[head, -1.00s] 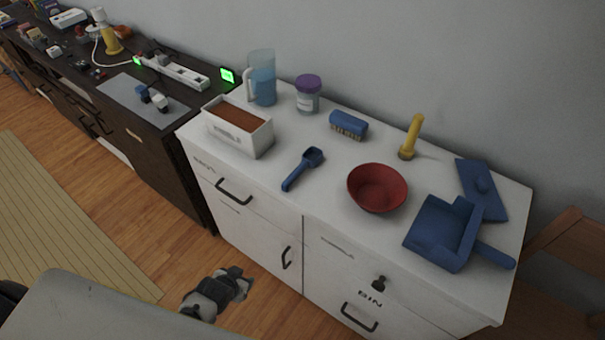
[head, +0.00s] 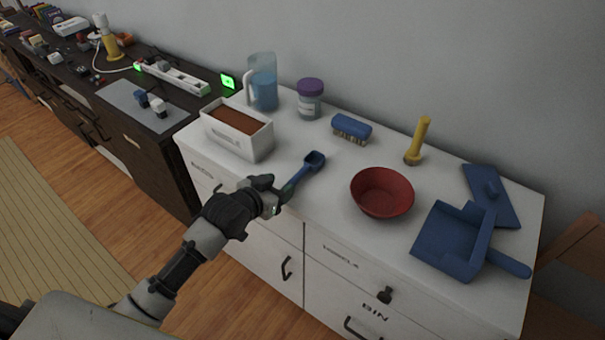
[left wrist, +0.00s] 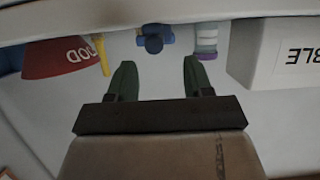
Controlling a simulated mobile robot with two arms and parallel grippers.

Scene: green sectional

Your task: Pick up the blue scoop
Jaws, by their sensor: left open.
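The blue scoop (head: 306,170) lies on the white cabinet top, its bowl toward the back and its handle toward the front edge. My left gripper (head: 278,194) is at the front edge, close by the handle end, which it partly hides. In the left wrist view the open fingers (left wrist: 154,78) have nothing between them. A small blue shape (left wrist: 153,44) shows beyond the gap in that upside-down view. I cannot tell how much of it is scoop and how much is brush. My right gripper is not in view.
A white box (head: 255,143) stands left of the scoop, a red bowl (head: 382,208) right of it. Behind are a blue brush (head: 352,127), purple-lidded jar (head: 310,105) and pitcher (head: 262,90). A yellow-handled tool (head: 420,140) and dustpan (head: 450,240) are farther right.

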